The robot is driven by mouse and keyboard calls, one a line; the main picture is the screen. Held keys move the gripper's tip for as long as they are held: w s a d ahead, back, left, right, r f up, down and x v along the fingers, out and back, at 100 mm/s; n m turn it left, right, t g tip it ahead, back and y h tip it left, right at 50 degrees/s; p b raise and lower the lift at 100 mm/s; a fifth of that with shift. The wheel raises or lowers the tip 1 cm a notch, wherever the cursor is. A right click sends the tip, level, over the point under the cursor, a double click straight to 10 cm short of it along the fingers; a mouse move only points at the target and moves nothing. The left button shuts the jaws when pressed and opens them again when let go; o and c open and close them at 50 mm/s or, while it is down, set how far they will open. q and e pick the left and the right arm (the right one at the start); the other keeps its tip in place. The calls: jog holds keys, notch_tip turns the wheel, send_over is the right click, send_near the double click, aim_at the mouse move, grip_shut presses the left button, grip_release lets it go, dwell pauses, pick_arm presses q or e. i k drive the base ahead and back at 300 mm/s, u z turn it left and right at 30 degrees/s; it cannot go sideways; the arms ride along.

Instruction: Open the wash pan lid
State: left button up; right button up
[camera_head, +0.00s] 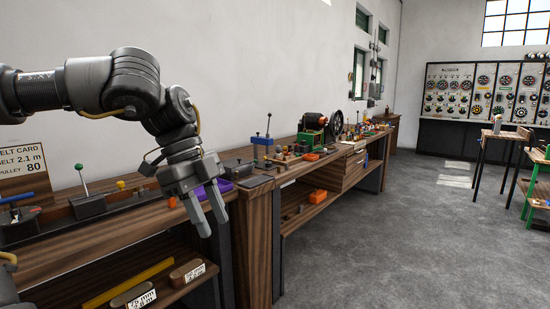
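I cannot pick out a wash pan or its lid with certainty in this view. My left gripper (212,226) comes in from the upper left and points down. It hangs by the front edge of the near wooden bench (120,229). Its two grey fingers are apart, with nothing seen between them. A purple item (216,188) lies on the bench behind the fingers and is partly hidden by them. My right gripper is not in view.
A lever with a green knob (84,182) and a belt card sign (24,172) stand at left. A blue-based lever (264,142) and a green machine (314,128) stand farther along the benches. A yellow bar (128,283) lies on the lower shelf. The grey floor (400,235) is open at right.

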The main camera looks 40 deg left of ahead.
aim_at(231, 163)
jog(key=u, duration=0.55)
jog(key=i, duration=0.45)
jog(key=u, duration=1.3)
jog(key=i, duration=1.6)
jog(key=z, duration=0.75)
jog(key=i, duration=0.9)
jog(key=z, duration=1)
